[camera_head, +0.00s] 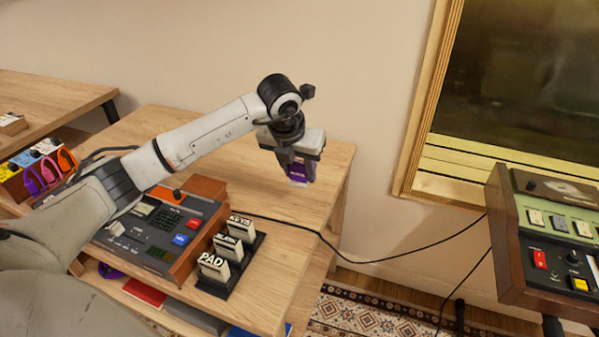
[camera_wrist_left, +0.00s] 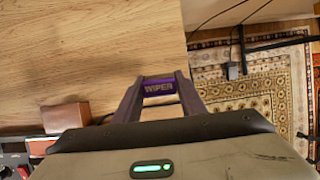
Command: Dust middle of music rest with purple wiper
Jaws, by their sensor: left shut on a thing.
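My left gripper (camera_head: 300,164) is shut on the purple wiper (camera_head: 298,172) and holds it over the back right part of the wooden table. The fingers hide much of the wiper, and a pale lower end shows in the head view. I cannot tell whether it touches the table. I cannot make out a music rest in either view. My right gripper is not in view.
A device with keys and buttons (camera_head: 160,226) and a black rack (camera_head: 240,262) of labelled cards stand at the wooden table's (camera_head: 330,160) front. A black cable (camera_head: 395,258) runs off its right edge. A mixing console (camera_head: 560,235) stands at the right. The table's back is mostly clear.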

